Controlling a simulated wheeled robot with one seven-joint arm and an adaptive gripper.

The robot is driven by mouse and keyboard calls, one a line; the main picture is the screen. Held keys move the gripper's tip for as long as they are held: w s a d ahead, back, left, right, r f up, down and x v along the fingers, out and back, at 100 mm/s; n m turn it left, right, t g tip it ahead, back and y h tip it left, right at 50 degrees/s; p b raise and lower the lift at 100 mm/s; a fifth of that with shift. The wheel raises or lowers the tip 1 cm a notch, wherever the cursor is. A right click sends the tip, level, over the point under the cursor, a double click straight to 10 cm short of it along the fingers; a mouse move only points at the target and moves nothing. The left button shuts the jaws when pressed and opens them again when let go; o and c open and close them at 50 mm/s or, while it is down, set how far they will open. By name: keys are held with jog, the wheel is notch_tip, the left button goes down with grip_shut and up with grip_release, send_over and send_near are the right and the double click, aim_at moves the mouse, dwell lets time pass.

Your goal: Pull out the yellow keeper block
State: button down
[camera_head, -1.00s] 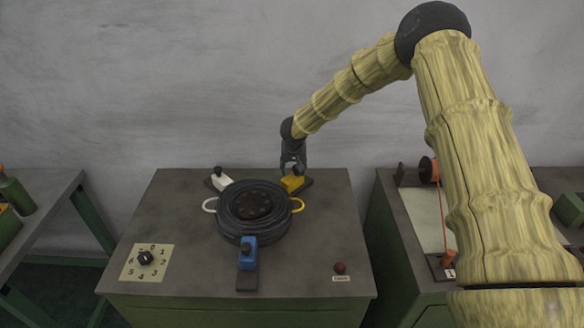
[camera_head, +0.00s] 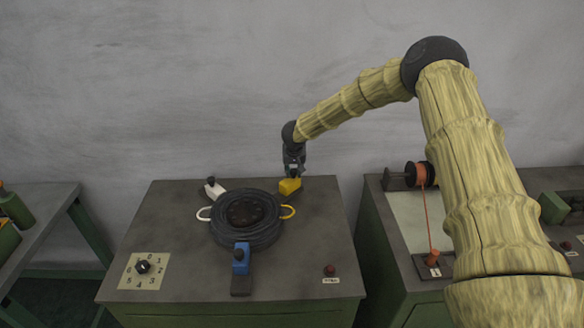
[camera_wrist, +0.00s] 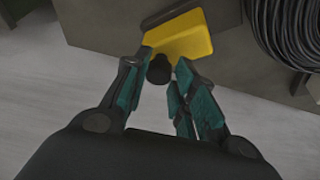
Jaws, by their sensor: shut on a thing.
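The yellow keeper block (camera_head: 289,187) sits at the back right of a black coil (camera_head: 262,236), with a small gap from it. My gripper (camera_head: 294,170) is over the block from behind. In the wrist view, my gripper's fingers (camera_wrist: 158,72) are shut on the dark knob (camera_wrist: 158,69) of the yellow block (camera_wrist: 185,40).
A white block (camera_head: 214,189) stands at the coil's back left and a blue block (camera_head: 241,260) at its front. A numbered dial (camera_head: 143,266) and a red button (camera_head: 330,270) are on the bench front. A second bench with an orange spool (camera_head: 415,174) stands at the right.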

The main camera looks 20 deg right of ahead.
jog(key=shift+w+f, duration=0.15)
jog(key=shift+w+d+f, duration=0.1)
jog(key=shift+w+f, duration=0.1)
jog(key=shift+w, duration=0.1)
jog(key=c, duration=1.5)
grip_release()
jog(key=shift+d, duration=0.15)
jog(key=o, duration=0.3)
jog(key=shift+w+f, duration=0.2)
jog(key=shift+f, duration=0.1)
jog(key=shift+o, duration=0.3)
jog(key=shift+w+f, duration=0.25)
jog(key=shift+w, duration=0.2)
jog(key=shift+s+d+r, duration=0.2)
jog(key=shift+s+r, duration=0.45)
jog(key=shift+r, duration=0.1)
jog(key=shift+a+r, duration=0.1)
jog(key=shift+r, duration=0.5)
jog(key=v, duration=0.9)
jog(key=shift+a+r, duration=0.2)
